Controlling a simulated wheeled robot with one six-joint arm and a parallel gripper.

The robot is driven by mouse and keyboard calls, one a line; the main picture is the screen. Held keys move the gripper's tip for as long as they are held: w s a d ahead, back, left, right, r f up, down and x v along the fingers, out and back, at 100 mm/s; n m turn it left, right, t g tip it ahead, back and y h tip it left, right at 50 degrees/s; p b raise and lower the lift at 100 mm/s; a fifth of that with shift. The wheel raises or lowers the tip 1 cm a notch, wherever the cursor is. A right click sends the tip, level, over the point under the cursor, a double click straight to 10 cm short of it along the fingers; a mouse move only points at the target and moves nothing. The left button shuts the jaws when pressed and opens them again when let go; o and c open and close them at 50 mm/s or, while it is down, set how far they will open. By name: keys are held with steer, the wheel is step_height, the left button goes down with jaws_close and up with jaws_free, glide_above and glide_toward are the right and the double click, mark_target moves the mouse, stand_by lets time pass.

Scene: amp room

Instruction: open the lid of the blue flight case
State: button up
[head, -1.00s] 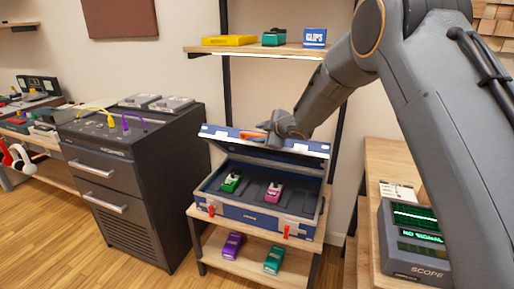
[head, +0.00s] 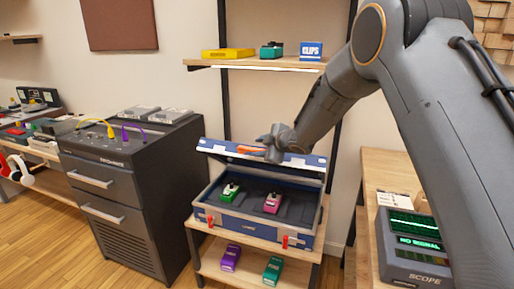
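The blue flight case (head: 243,231) stands on the upper shelf of a small wooden rack in the head view. Its lid (head: 310,161) is raised and tilted back at the rear, so the dark inside shows. A green pedal (head: 230,192) and a pink pedal (head: 272,203) sit inside. Two red latches hang on the front wall, the right latch (head: 285,242) and the left latch (head: 210,221). My gripper (head: 256,150) is at the lid's upper edge, with an orange part at its tip. I cannot tell whether its fingers are open or shut, or whether they touch the lid.
A black drawer cabinet (head: 128,205) stands close to the case's left. Purple (head: 231,257) and teal (head: 272,270) pedals lie on the shelf below. A wall shelf (head: 262,61) hangs above. A scope (head: 414,255) sits on the bench at right.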

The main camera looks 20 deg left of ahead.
steer(key=p+v, duration=0.3)
steer(key=v, duration=0.4)
steer(key=shift+w+r, duration=0.3)
steer(key=shift+w, duration=0.05)
stand_by(0.7)
